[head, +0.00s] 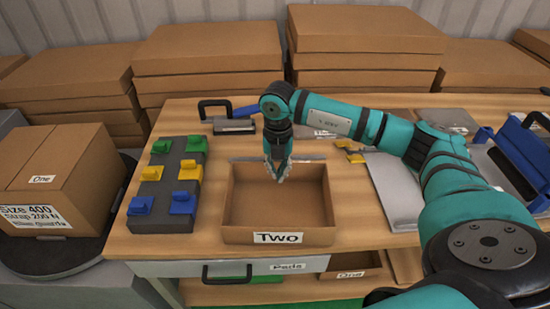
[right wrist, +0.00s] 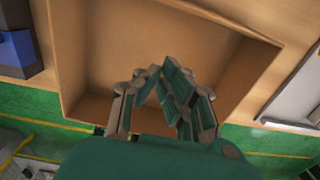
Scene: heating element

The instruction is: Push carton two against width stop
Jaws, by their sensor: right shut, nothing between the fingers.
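Carton two is an open, empty brown box with a "Two" label (head: 240,236) on its front wall. It stands on the wooden table, left of the middle in the head view. It also fills much of the right wrist view (right wrist: 95,50). My right gripper (head: 280,178) points down over the carton's interior, near its back wall. In the right wrist view the fingers (right wrist: 172,75) are together with nothing between them. I cannot tell whether the fingertips touch the carton. A thin grey strip (head: 245,159) lies behind the carton; I cannot tell if it is the width stop. My left gripper is out of view.
A dark block with green, yellow and blue pieces (head: 171,173) stands left of the carton. A closed "One" carton (head: 60,190) sits further left. A grey plate (head: 395,195) lies to the right. A "Pads" drawer (head: 230,267) is below the front edge.

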